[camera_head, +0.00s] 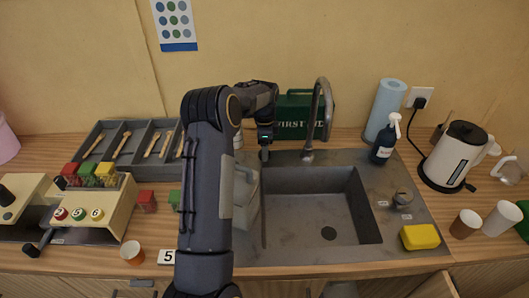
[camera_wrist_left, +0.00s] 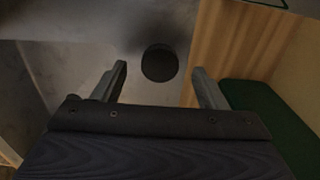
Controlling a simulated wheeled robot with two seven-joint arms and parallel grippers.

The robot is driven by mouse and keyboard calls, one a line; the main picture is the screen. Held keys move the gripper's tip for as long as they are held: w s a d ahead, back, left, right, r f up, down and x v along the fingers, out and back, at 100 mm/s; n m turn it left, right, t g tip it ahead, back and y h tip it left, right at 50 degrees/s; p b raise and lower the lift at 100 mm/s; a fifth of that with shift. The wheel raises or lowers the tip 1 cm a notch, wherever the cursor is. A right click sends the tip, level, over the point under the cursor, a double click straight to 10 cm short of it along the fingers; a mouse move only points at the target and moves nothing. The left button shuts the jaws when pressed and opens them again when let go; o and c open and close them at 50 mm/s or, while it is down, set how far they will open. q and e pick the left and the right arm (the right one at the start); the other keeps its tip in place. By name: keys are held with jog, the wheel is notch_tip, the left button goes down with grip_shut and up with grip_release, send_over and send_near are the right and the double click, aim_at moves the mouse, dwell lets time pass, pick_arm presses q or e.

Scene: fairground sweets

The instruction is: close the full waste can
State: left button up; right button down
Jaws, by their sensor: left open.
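I cannot make out a waste can with certainty in either view. A pale thing (camera_head: 341,290) shows at the bottom edge of the head view, too cut off to identify. My left gripper (camera_head: 264,150) is behind the sink basin, left of the tap and in front of the green first aid box. In the left wrist view my left gripper (camera_wrist_left: 160,78) is open with nothing held between its fingers. A dark round thing (camera_wrist_left: 159,62) lies beyond the fingertips. My right gripper is not in view.
The tap (camera_head: 308,153) and first aid box (camera_head: 293,105) stand close to the gripper. My left arm crosses the counter beside the sink (camera_head: 375,255). A soap bottle (camera_head: 384,145), kettle (camera_head: 449,157) and cups are at right. A wooden panel (camera_head: 436,287) juts at the front.

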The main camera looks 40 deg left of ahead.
pick_arm(q)
jog(key=shift+f, duration=1)
jog(key=c, duration=1.1)
